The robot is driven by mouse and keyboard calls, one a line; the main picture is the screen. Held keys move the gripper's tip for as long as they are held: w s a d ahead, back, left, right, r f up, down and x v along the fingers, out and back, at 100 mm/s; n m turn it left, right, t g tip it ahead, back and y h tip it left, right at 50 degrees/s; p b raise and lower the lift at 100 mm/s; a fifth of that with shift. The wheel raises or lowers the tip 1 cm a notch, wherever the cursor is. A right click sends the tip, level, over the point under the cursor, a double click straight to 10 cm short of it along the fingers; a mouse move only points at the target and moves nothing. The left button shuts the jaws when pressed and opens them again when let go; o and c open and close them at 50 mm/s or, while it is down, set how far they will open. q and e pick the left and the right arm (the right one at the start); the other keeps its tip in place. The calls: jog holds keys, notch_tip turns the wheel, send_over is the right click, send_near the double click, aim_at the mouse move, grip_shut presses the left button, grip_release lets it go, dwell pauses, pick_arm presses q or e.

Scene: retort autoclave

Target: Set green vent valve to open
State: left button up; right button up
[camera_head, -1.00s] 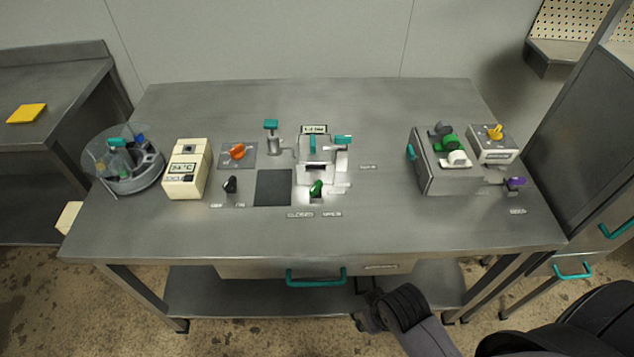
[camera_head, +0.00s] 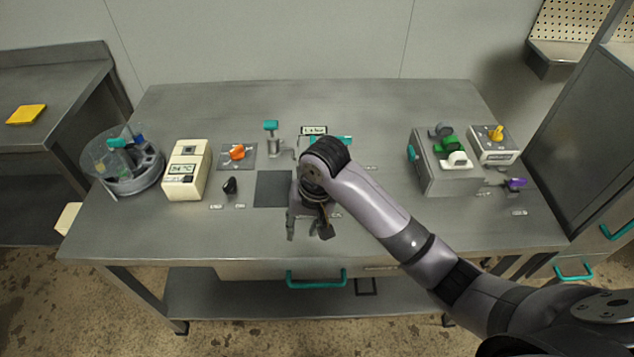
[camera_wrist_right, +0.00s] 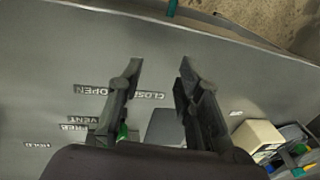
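The green vent valve shows only as a small green piece (camera_wrist_right: 122,131) in the right wrist view, partly hidden behind one finger of my right gripper. In the head view my right arm and gripper cover it. My right gripper (camera_head: 308,234) is over the front middle of the table, its fingers pointing down, spread apart and empty. In the right wrist view, the open gripper (camera_wrist_right: 161,64) has its fingertips near the CLOSED label (camera_wrist_right: 152,95). The OPEN label (camera_wrist_right: 92,89) lies beside it, and a VENT label (camera_wrist_right: 84,120) is closer to the wrist. My left gripper is not in view.
A cream meter box (camera_head: 186,170), an orange knob (camera_head: 237,152) and a black knob (camera_head: 230,187) stand left of my gripper. A grey box with a green knob (camera_head: 446,145) is to the right. The table's front strip (camera_head: 180,235) is clear.

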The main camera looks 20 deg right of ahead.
jog(key=w+d+r+m+g+h, duration=0.1)
jog(key=w+d+r+m, duration=0.3)
jog(key=w+r, duration=0.3)
jog(key=w+d+r+m+h, duration=0.1)
jog(key=w+d+r+m, duration=0.25)
jog(key=r, duration=0.55)
jog(key=f, duration=0.5)
jog(key=f+p, duration=0.1)
jog(key=f, duration=0.5)
jog(key=w+f, duration=0.1)
jog(key=f, duration=0.4)
jog(key=shift+a+f, duration=0.25)
jog(key=shift+f, duration=0.15)
grip_shut()
